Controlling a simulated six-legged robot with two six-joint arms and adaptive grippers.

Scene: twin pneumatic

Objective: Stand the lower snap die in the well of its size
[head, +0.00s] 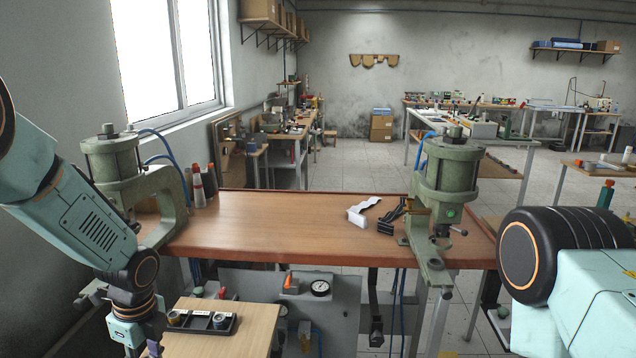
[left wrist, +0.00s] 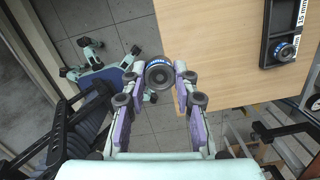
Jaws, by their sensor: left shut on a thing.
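My left gripper (left wrist: 158,72) is shut on a round dark snap die (left wrist: 160,77) with a blue band, held between the purple finger pads. In the left wrist view the die overlaps the left edge of the small wooden table. In the head view my left gripper (head: 148,346) is at the bottom edge, left of the table, and the held die is hidden. The black tray (head: 203,331) lies on that table with two round pieces at its wells. The left wrist view shows part of the tray (left wrist: 262,35), a "15 mm" label and one round die (left wrist: 284,52). My right gripper is out of view.
Green pneumatic presses stand on the workbench (head: 290,225), one at the left (head: 115,160) and one at the right (head: 447,175). A white and a black clamp-like item (head: 362,212) lie between them. The small table (head: 245,330) is bare right of the tray.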

